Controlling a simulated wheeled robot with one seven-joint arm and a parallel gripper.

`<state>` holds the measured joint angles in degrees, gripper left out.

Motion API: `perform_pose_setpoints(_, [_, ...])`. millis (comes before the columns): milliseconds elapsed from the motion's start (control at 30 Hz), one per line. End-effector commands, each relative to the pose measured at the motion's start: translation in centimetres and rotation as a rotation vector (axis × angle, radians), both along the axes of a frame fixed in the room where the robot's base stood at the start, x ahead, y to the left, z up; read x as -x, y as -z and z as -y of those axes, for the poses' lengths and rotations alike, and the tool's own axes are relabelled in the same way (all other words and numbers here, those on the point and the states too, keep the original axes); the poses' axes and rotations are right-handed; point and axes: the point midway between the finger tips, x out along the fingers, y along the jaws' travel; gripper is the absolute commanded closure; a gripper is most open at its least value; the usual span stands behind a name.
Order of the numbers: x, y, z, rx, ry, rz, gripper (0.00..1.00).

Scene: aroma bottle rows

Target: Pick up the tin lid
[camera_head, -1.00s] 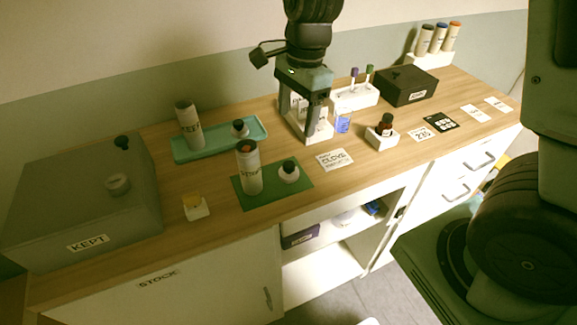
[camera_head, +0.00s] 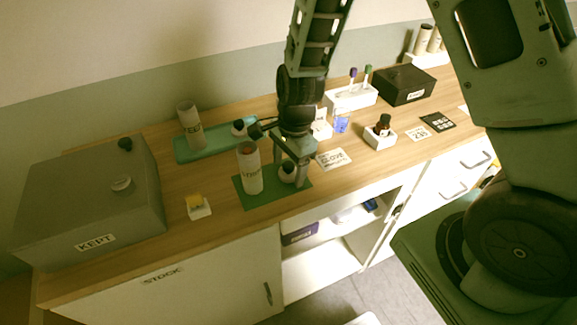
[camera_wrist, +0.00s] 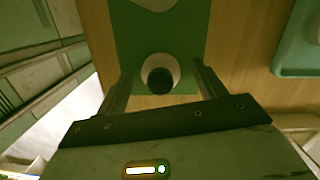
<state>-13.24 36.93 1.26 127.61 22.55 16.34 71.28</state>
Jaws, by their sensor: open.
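A round white tin lid with a dark knob (camera_head: 287,175) rests on the green mat (camera_head: 257,200). It also shows in the wrist view (camera_wrist: 160,82). A tall white tin (camera_head: 252,172) with a label stands on the mat just left of the lid. My gripper (camera_head: 291,170) is open, pointing down at the lid and partly hiding it. In the wrist view my fingers (camera_wrist: 162,72) lie left and right of the knob, with no contact visible. Another tin (camera_head: 190,127) and a similar lid (camera_head: 239,128) are on the teal tray (camera_head: 215,150).
A grey box marked KEPT (camera_head: 95,242) stands at the left, with a small yellow-topped holder (camera_head: 199,207) beside the mat. Right of the mat are a label card (camera_head: 334,159), a blue-filled beaker (camera_head: 341,123) and a dark bottle in a white block (camera_head: 382,130). The counter's front edge is close.

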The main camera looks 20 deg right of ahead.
Motion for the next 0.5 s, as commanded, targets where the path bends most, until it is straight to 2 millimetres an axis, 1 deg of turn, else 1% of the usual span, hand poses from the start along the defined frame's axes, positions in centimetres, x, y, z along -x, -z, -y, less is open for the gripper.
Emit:
perform_pose_setpoints(233, [-0.03, 0.25, -0.04, 0.0, 0.0, 0.002, 0.3])
perform_pose_setpoints(267, [-0.03, 0.24, -0.04, 0.0, 0.0, 0.002, 0.33])
perform_pose_setpoints(300, [-0.03, 0.24, -0.04, 0.0, 0.0, 0.001, 0.44])
perform_pose_setpoints(367, [-0.03, 0.23, -0.04, 0.0, 0.0, 0.001, 0.61])
perform_pose_setpoints(400, [-0.03, 0.23, -0.04, 0.0, 0.0, 0.001, 0.72])
perform_pose_setpoints(433, [-0.03, 0.23, -0.04, 0.0, 0.0, 0.001, 0.77])
perform_pose_setpoints(500, [-0.03, 0.23, -0.02, 0.0, 0.0, 0.001, 0.77])
